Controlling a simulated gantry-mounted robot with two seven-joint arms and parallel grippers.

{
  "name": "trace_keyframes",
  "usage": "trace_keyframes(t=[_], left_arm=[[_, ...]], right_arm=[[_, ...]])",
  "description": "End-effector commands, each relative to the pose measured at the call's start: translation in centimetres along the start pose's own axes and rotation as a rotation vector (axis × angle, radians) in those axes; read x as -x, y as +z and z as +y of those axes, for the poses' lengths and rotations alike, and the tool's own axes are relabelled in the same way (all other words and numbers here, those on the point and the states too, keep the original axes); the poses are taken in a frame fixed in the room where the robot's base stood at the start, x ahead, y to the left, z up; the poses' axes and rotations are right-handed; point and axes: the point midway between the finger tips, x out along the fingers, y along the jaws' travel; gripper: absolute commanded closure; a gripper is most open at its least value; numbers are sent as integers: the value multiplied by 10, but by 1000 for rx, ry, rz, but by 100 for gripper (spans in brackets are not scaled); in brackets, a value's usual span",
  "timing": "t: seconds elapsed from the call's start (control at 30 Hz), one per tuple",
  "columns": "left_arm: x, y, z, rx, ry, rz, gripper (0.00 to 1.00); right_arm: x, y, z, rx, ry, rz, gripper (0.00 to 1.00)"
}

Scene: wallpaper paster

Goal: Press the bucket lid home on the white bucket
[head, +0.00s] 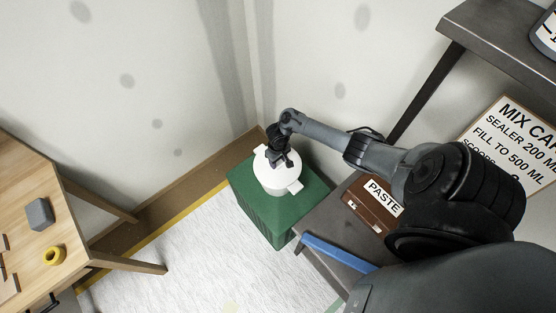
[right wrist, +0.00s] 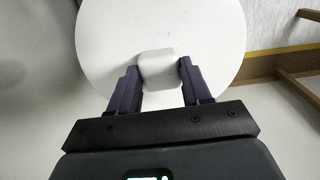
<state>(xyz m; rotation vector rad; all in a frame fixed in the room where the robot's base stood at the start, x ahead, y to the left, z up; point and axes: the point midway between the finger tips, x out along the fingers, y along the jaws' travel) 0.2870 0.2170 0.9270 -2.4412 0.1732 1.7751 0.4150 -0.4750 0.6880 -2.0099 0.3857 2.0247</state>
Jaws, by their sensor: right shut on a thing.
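The white bucket (head: 275,189) stands on a green box in the corner. The round white bucket lid (head: 286,177) is on or just above the bucket's top; I cannot tell whether it is fully seated. A tab sticks out at its lower right. My right gripper (head: 280,160) is over the lid from above. In the right wrist view, the right gripper (right wrist: 158,82) is shut on the pale knob in the middle of the lid (right wrist: 205,30). The lid hides the bucket there. My left gripper is not in view.
The green box (head: 262,215) stands beside a grey bench holding a brown PASTE box (head: 372,205) and a blue bar (head: 338,251). A wooden table (head: 75,222) with a grey block (head: 40,213) and yellow ring (head: 54,256) is at left. Walls close in behind the bucket.

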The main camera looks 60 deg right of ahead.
Motion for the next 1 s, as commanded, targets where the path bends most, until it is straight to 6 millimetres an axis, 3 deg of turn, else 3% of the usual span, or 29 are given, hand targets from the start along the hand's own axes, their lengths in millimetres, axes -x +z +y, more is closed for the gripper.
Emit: trace_keyframes(t=[0.7, 0.73, 0.9, 1.0], left_arm=[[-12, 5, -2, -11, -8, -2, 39], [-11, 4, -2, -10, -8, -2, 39], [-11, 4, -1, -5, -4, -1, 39], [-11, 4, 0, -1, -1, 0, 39]], right_arm=[[-18, 0, 0, 0, 0, 1, 83], [-17, 0, 0, 0, 0, 1, 47], [-17, 0, 0, 0, 0, 0, 22], [-17, 0, 0, 0, 0, 0, 22]])
